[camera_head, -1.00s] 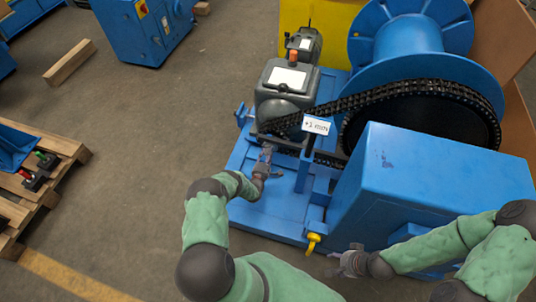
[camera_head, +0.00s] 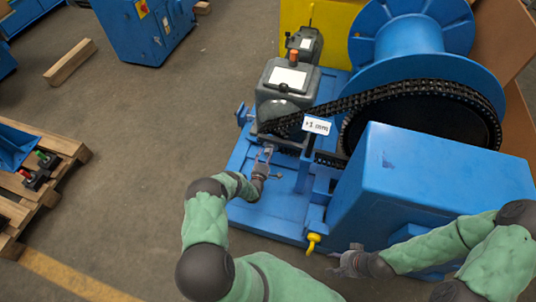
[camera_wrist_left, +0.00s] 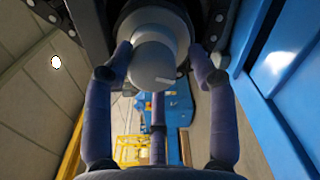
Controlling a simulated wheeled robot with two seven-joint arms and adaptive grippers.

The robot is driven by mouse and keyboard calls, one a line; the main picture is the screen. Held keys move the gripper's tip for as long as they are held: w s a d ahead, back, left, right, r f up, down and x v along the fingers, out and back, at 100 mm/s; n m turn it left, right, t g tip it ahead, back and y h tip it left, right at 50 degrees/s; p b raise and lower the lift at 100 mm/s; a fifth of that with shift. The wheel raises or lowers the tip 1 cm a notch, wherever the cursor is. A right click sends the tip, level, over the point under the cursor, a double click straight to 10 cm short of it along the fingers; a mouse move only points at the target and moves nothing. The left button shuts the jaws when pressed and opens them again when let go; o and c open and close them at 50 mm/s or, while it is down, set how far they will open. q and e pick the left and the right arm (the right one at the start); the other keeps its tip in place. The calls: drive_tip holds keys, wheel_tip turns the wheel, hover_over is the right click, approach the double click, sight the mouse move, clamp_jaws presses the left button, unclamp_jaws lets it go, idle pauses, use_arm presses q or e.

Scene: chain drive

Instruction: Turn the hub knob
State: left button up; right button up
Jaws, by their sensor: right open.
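The hub knob (camera_wrist_left: 152,62) is a short grey cylinder with a pale mark on its face, in front of a wider round grey hub in the left wrist view. My left gripper (camera_wrist_left: 160,62) has its fingers spread on either side of the knob; the left finger is close to it and a gap shows at the right. I cannot tell whether any finger touches it. In the head view my left gripper (camera_head: 265,154) is at the front of the grey gearbox (camera_head: 283,98), and the knob is not clear there. My right gripper (camera_head: 350,262) is open and empty, low beside the blue housing.
A black chain (camera_head: 400,90) runs from the gearbox to the large sprocket by the blue drum (camera_head: 410,45). A white label (camera_head: 316,125) reads about "+1 mm".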

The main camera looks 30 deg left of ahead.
idle(0.3)
use_arm(q)
drive_tip(key=v, duration=1.2)
drive_tip(key=shift+a+f, duration=0.1)
